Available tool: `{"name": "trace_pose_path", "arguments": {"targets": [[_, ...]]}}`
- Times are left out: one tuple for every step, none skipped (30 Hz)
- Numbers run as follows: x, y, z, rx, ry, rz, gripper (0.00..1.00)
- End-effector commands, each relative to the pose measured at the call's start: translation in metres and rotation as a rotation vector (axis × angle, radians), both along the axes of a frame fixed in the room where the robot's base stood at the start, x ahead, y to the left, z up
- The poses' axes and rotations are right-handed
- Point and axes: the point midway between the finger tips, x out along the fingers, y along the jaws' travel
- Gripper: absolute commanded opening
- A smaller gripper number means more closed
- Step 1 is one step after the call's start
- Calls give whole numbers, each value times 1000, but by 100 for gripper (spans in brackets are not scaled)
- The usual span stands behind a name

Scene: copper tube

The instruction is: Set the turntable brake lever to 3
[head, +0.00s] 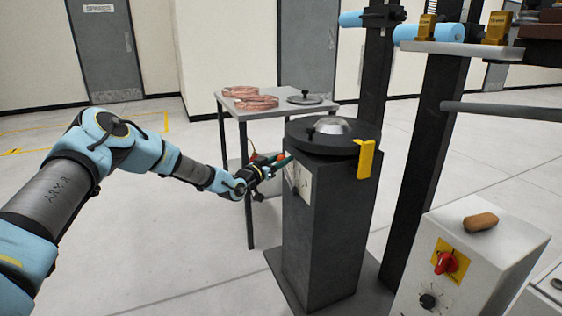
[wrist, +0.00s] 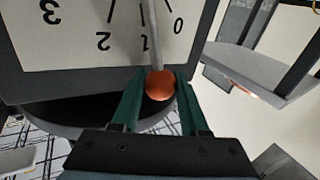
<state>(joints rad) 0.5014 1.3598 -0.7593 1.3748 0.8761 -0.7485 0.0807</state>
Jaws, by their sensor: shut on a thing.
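The turntable (head: 325,137) is a dark round plate with a shiny dome on a dark pedestal (head: 325,235). A white dial plate (head: 299,182) is on the pedestal's side. In the wrist view the dial (wrist: 75,55) is upside down, with the marks 0, 1, 2 and 3 running right to left. The brake lever (wrist: 153,35) is a grey rod with an orange ball knob (wrist: 160,86). It lies between 0 and 1, close beside the 1. My gripper (head: 279,162) is shut on the knob, its green fingers (wrist: 158,90) on either side. The lever's pivot is out of the wrist view.
A grey side table (head: 233,105) with copper coils (head: 249,98) stands behind the pedestal. A yellow bracket (head: 366,158) sits at the turntable's right edge. A control box (head: 470,255) with a red knob and dark posts stand to the right. The floor at left is clear.

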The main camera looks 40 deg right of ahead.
Motion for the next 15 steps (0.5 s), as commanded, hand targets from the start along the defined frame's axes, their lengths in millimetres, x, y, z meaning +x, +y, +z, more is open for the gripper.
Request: {"name": "trace_pose_path", "arguments": {"targets": [[-3,1,-2,-8,-20,-2,0],[-5,2,-2,-12,-35,-2,0],[-8,3,-2,-22,-57,-2,0],[-10,4,-2,-28,-75,-2,0],[-12,5,-2,-36,-94,-1,0],[-16,6,-2,-47,-121,-2,0],[-19,7,-3,-55,-145,-3,0],[-22,8,-3,-66,-170,-2,0],[-27,10,-3,-78,-201,-3,0],[-30,11,-4,-88,-228,-2,0],[-33,12,-4,-98,-255,-2,0],[-37,14,-5,-112,-289,-3,0],[-41,16,-6,-124,-316,-3,0],[-44,17,-6,-134,-344,-3,0],[-49,18,-8,-148,-379,-3,0]]}}
